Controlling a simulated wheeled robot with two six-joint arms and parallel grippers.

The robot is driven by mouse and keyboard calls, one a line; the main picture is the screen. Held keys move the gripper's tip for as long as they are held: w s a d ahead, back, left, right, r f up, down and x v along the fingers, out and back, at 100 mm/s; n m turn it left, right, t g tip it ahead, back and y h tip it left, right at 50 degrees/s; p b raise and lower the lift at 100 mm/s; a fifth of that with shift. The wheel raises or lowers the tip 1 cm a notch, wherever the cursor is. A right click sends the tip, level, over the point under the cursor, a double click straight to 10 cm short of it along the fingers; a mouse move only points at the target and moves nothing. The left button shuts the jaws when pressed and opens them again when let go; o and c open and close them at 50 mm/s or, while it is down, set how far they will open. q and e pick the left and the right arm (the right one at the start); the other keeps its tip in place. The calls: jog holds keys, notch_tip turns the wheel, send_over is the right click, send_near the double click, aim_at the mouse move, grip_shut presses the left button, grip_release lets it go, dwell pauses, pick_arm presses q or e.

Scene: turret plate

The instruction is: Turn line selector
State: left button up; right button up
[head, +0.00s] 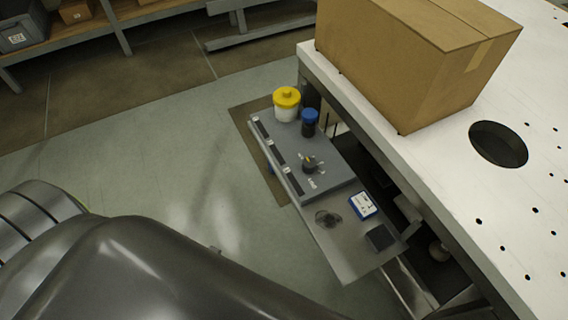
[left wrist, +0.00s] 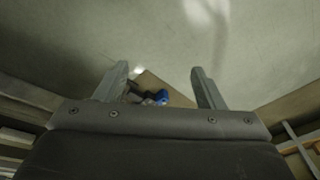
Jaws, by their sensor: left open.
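The line selector (head: 310,163) is a small dark knob with a light-coloured part, standing on a grey control panel (head: 330,180) with white markings around it. The panel sits on a shelf beside the white table. In the left wrist view my left gripper (left wrist: 160,82) is open, its two fingers apart with floor beyond them. A blue and black object (left wrist: 160,97) shows low between the fingers, too small to identify. In the head view a large dark part of my arm fills the lower left, and the left fingers are hidden. My right gripper is not in view.
A blue and white box (head: 362,205) lies on the shelf. A cardboard box (head: 410,60) sits on the white table (head: 500,210). Open floor lies left of the panel.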

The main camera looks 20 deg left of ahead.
pick_arm(q)
notch_tip(320, 180, up, 10)
jog(key=w, duration=0.3)
notch_tip(320, 180, up, 22)
jog(key=m+g+h, duration=0.1)
jog(key=m+g, duration=0.1)
jog(key=m, duration=0.1)
send_over(310, 162)
notch_tip(310, 162, down, 17)
jog(key=b, duration=0.3)
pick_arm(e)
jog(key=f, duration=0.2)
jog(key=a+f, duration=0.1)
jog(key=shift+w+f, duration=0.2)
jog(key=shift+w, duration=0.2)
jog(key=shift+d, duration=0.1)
